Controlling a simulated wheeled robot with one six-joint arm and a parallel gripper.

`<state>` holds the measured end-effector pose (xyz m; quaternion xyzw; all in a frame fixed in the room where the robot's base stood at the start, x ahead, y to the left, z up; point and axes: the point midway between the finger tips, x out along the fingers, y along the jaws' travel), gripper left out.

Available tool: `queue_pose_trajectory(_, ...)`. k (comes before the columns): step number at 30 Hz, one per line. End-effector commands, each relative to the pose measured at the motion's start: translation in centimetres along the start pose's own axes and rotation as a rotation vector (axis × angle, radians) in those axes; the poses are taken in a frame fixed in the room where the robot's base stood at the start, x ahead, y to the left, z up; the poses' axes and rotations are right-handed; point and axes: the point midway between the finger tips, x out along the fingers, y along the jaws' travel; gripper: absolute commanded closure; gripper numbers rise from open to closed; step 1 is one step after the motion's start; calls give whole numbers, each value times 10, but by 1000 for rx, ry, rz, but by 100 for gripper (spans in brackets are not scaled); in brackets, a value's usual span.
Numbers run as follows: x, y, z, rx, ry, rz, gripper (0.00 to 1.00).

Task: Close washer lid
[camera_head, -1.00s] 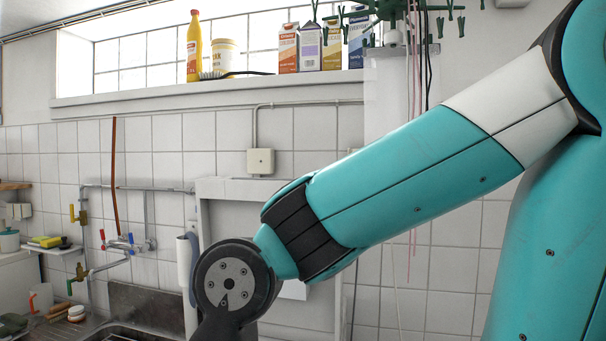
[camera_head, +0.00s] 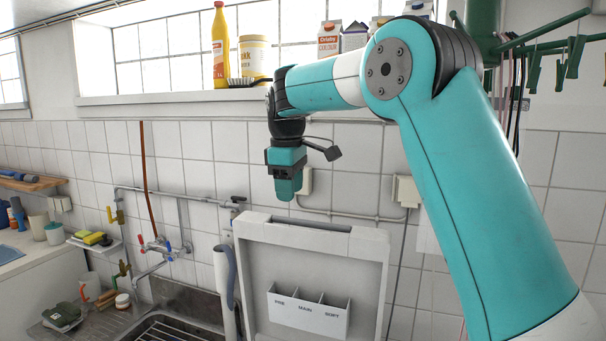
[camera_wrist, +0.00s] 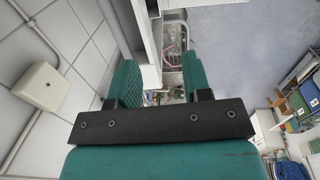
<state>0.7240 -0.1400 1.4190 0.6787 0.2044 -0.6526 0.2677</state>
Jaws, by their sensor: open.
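The washer lid (camera_head: 318,262) stands raised and upright in the head view, its inner side with a molded tray of compartments marked PRE, MAIN and SOFT facing the camera. My gripper (camera_head: 287,187) points down above the lid's top edge, left of its middle, apart from it in the picture. In the wrist view my gripper (camera_wrist: 160,85) shows two green fingers spread apart with nothing held between them. A white edge, probably the lid, shows beyond the fingers. The washer's body and tub are out of the head view.
A tiled wall with pipes and a junction box (camera_head: 304,182) is close behind my gripper. A window sill (camera_head: 170,98) holds a yellow bottle (camera_head: 220,45), a tub and cartons. A sink (camera_head: 165,328) with taps is at left. A green drying rack (camera_head: 545,40) hangs at upper right.

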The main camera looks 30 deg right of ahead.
Motion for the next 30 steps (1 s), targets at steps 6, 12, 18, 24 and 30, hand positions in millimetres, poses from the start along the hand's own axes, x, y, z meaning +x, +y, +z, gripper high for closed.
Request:
queue_pose_trajectory(6,-54,61,-1,19,-14,-19,55)
queue_pose_trajectory(12,-62,79,1,21,-9,-29,55)
queue_pose_trajectory(18,-39,78,1,20,-8,-29,55)
queue_pose_trajectory(24,-3,77,1,19,-8,-29,55)
queue_pose_trajectory(30,34,76,1,18,-7,-27,55)
